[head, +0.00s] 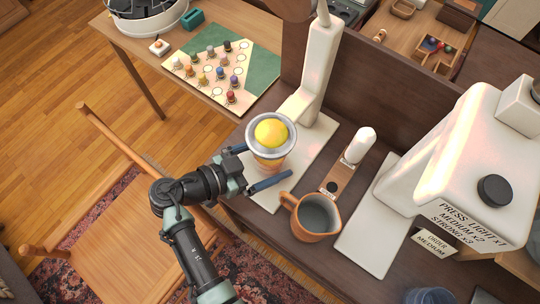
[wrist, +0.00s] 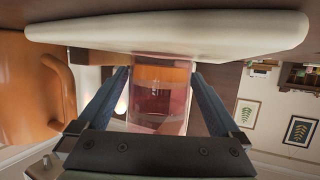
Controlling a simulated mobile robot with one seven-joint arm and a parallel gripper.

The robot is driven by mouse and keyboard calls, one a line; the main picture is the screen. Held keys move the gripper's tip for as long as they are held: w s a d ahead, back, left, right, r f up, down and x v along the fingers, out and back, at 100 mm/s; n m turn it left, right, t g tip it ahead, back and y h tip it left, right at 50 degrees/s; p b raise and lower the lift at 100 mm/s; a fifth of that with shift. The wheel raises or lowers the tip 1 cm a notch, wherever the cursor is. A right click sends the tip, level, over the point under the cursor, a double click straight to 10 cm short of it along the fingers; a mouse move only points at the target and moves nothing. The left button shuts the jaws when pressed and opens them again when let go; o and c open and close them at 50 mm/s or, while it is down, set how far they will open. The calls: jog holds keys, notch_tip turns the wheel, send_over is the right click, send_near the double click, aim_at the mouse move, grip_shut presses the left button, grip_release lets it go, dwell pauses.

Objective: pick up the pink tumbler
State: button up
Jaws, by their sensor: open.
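The pink tumbler (head: 269,163) stands on the white base of a juicer, below its bowl; only its lower part shows in the head view. In the wrist view the tumbler (wrist: 158,112) is a see-through pink shape between the two blue fingers. My gripper (head: 262,167) is open, with one finger on each side of the tumbler. In the wrist view the gripper (wrist: 160,78) shows a gap between the fingers and the tumbler, narrow near the tips.
The white juicer (head: 318,65) holds a yellow fruit (head: 271,132) in a metal bowl just above the tumbler. An orange mug (head: 313,218) stands close to the right. A white coffee machine (head: 455,150) is further right. A wooden chair (head: 125,205) stands left.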

jog(key=c, duration=1.5)
jog(key=shift+r, duration=0.15)
jog(key=shift+r, duration=0.65)
jog(key=s+a+p, duration=0.6)
jog(key=s+a, duration=0.4)
jog(key=s, duration=0.3)
jog(key=shift+s+a, duration=0.2)
jog(key=shift+s, duration=0.1)
jog(key=shift+s+p, duration=0.3)
jog(key=shift+p, duration=0.6)
